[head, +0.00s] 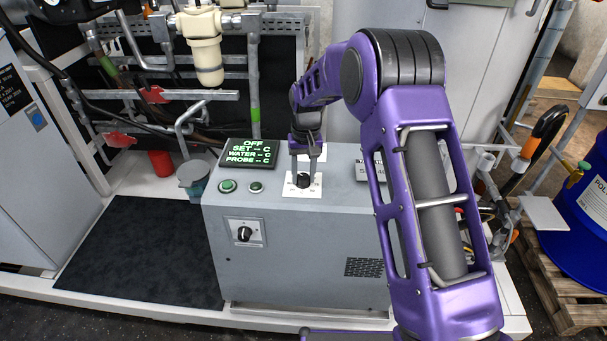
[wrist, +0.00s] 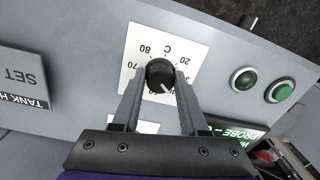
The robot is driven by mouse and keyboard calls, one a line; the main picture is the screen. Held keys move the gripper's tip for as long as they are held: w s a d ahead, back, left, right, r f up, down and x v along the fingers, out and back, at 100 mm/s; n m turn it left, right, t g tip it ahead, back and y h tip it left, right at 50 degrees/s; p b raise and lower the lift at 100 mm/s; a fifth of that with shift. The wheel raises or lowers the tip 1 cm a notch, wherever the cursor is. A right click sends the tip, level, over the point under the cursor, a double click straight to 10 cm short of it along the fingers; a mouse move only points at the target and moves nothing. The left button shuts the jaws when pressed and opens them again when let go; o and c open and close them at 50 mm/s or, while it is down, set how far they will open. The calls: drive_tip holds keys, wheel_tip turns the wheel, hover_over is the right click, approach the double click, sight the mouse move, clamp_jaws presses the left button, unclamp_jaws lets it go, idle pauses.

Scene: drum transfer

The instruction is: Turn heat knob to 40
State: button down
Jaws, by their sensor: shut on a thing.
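The heat knob (wrist: 160,73) is black and round on a white dial plate (wrist: 131,84) on top of the grey control box. My gripper (wrist: 160,80) has one finger on each side of the knob and is shut on it. The plate shows 20, 30, 70, 80 and C; the fingers cover other figures. A white mark on the knob faces the lower right in the wrist view; what figure it meets is hidden. In the head view my gripper (head: 303,170) points down over the knob (head: 303,180). The display (head: 249,153) reads OFF, with dashes for SET, WATER and PROBE.
Another black knob (head: 244,233) is on the front of the box (head: 300,270). A TANK label (wrist: 24,80) is on the box top. A blue drum (head: 585,215) stands at the right.

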sight(306, 177)
drive_tip(key=shift+m, duration=0.6)
drive_tip(key=shift+c, duration=2.2)
unclamp_jaws()
wheel_tip(306, 177, up, 17)
drive_tip(key=p, duration=0.1)
drive_tip(key=shift+d+r, duration=0.2)
drive_tip(key=shift+d, duration=0.15)
